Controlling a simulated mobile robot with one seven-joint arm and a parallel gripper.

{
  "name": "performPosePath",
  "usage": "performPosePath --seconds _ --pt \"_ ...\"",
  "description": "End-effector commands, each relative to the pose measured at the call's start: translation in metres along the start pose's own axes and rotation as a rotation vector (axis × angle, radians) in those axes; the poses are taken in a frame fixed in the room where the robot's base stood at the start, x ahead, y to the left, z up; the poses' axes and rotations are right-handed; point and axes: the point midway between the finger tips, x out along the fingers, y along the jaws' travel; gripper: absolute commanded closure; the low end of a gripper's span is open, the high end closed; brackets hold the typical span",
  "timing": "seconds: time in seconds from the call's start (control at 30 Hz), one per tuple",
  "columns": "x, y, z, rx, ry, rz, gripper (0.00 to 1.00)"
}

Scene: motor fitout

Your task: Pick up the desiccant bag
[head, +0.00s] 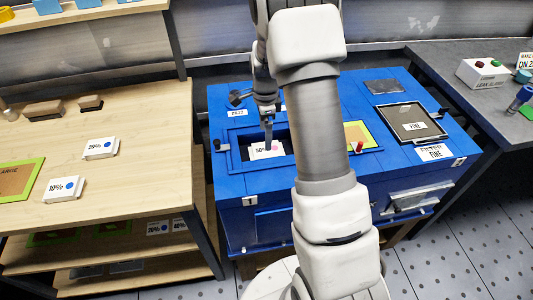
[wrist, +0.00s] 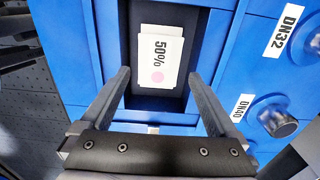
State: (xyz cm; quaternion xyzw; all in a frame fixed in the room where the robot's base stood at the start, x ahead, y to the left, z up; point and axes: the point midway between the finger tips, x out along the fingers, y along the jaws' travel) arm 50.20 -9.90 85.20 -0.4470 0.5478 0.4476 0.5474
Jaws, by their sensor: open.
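A white packet marked 50% with a pink dot, which I take for the desiccant bag (head: 277,150), lies in a dark open recess of the blue cabinet (head: 235,190). In the wrist view the bag (wrist: 158,55) shows between the finger lines, ahead of the jaws. My gripper (head: 268,140) points down over the recess; in the wrist view my gripper (wrist: 159,75) has its fingers spread and nothing held. The bag looks slightly apart from the fingers; the exact height gap cannot be told. My arm hides part of the cabinet top.
White packets marked 20% (head: 100,148) and 10% (head: 63,189), both with blue dots, lie on the wooden bench (head: 140,100) at left. The recess walls are close around the bag. A red-handled clamp (head: 359,146) stands at right.

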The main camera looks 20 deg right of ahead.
Motion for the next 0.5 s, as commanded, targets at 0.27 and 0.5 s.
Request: performPosePath --seconds 0.27,0.5 --pt "0.019 0.0 -0.001 0.0 0.0 0.001 0.05" --pt "0.052 0.002 -0.004 0.0 -0.001 0.002 0.05"
